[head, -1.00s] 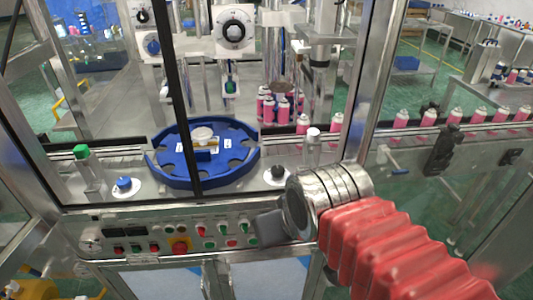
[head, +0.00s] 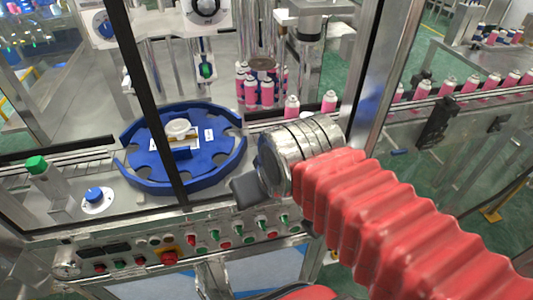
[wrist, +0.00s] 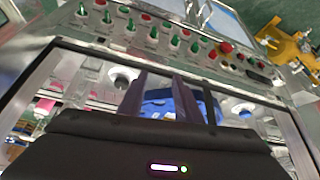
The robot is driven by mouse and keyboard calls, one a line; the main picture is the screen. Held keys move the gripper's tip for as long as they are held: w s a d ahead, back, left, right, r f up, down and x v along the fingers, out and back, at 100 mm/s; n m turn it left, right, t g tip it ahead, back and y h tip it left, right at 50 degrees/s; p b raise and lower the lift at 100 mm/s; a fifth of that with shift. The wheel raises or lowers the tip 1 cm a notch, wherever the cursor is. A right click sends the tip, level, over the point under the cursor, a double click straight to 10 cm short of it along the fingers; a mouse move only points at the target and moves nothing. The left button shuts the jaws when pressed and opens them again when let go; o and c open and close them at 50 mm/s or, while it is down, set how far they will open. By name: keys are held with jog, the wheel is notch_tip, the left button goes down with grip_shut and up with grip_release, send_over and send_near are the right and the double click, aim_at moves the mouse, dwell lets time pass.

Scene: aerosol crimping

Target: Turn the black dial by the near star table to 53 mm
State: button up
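The near star table (head: 130,165) is a blue round plate with scalloped pockets, left of my arm in the head view. In the wrist view its blue edge (wrist: 158,97) shows past the fingers. The black dial (wrist: 122,78) shows in the wrist view as a dark knob on a white disc, left of the fingers. My arm hides it in the head view, and its reading is too small to make out. My gripper (wrist: 160,88) has two dark fingers with a gap between them. It looks open and empty, apart from the dial.
A blue knob (head: 95,195) on a white disc and a green-capped post (head: 37,168) stand left of the star table. A button panel (head: 165,255) runs along the front. Metal frame posts (head: 368,85) enclose the machine. Pink cans (head: 265,92) stand behind.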

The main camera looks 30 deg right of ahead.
jog(key=shift+o, duration=0.6)
jog(key=shift+o, duration=0.8)
jog(key=shift+w+r, duration=0.1)
jog(key=shift+o, duration=1.1)
jog(key=shift+w+d+r, duration=0.25)
jog(key=shift+w+r, duration=0.1)
jog(key=shift+w, duration=0.05)
jog(key=w+d+r+m+g, duration=0.2)
jog(key=w+d+m, duration=0.1)
jog(key=w, duration=0.4)
jog(key=w+d+r+m+g, duration=0.2)
jog(key=w+d+m+g, duration=0.1)
jog(key=w+d, duration=0.3)
jog(key=shift+w+d+r+m+g, duration=0.35)
jog(key=shift+w+m, duration=0.35)
jog(key=shift+w, duration=0.3)
notch_tip(320, 180, down, 14)
jog(key=shift+r, duration=0.1)
